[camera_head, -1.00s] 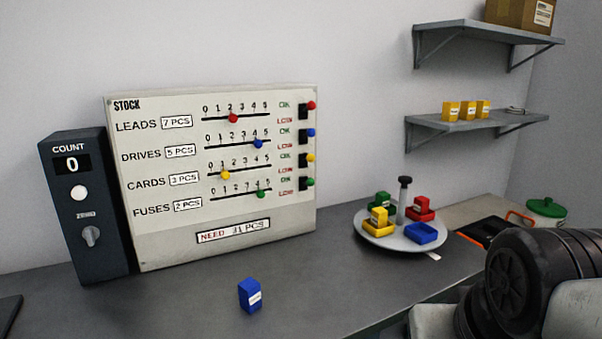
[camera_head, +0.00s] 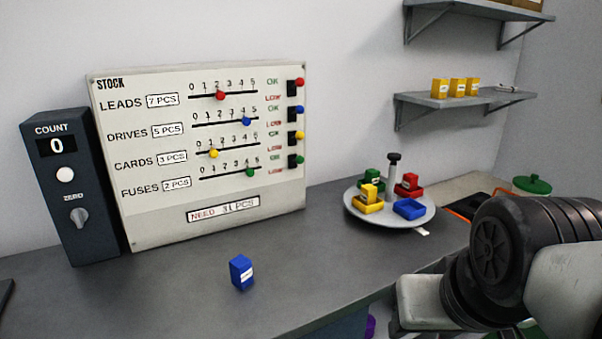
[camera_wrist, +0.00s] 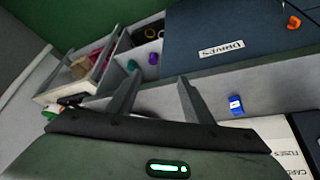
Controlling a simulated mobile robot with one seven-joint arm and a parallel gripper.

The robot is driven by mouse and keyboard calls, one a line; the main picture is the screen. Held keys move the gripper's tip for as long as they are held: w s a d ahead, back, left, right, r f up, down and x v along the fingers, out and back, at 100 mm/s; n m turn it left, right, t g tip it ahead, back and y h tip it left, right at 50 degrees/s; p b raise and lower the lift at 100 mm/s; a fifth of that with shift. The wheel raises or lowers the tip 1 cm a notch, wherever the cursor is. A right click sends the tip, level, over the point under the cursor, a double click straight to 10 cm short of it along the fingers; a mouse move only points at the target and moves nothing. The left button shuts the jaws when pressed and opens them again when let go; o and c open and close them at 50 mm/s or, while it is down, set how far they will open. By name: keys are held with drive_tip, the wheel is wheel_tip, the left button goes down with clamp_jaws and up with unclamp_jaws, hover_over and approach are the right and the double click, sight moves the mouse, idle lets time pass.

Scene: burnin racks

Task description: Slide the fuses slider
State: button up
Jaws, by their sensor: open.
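The fuses slider is a green knob (camera_head: 250,172) on the bottom track of the white STOCK board (camera_head: 150,225). It sits near the 4 mark, beside the label "FUSES 2 PCS". Red, blue and yellow knobs sit on the tracks above. My gripper (camera_wrist: 160,78) shows in the wrist view with its two fingers apart and nothing between them. In the head view my arm is at the lower right, well away from the board, and the fingers are not visible there.
A blue block (camera_head: 241,272) stands on the grey bench before the board. The dark COUNT box (camera_head: 90,240) is at its left. A round tray (camera_head: 350,208) with coloured bins stands to the right. The wrist view shows a dark DRIVES panel (camera_wrist: 260,30) and cluttered compartments.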

drive_tip(key=shift+c, duration=1)
drive_tip(key=shift+n+t, duration=0.4)
drive_tip(key=shift+t, duration=0.5)
drive_tip(key=w, duration=0.2)
drive_tip(key=w+a, duration=0.1)
drive_tip(key=w, duration=0.5)
drive_tip(key=shift+a+r, duration=0.15)
drive_tip(key=shift+a, duration=0.25)
drive_tip(key=shift+c, duration=0.3)
drive_tip(key=n+t+y, duration=0.3)
drive_tip(key=t+y, duration=0.5)
approach(251, 173)
drive_tip(key=x, duration=0.9)
drive_tip(key=shift+s, duration=0.1)
clamp_jaws()
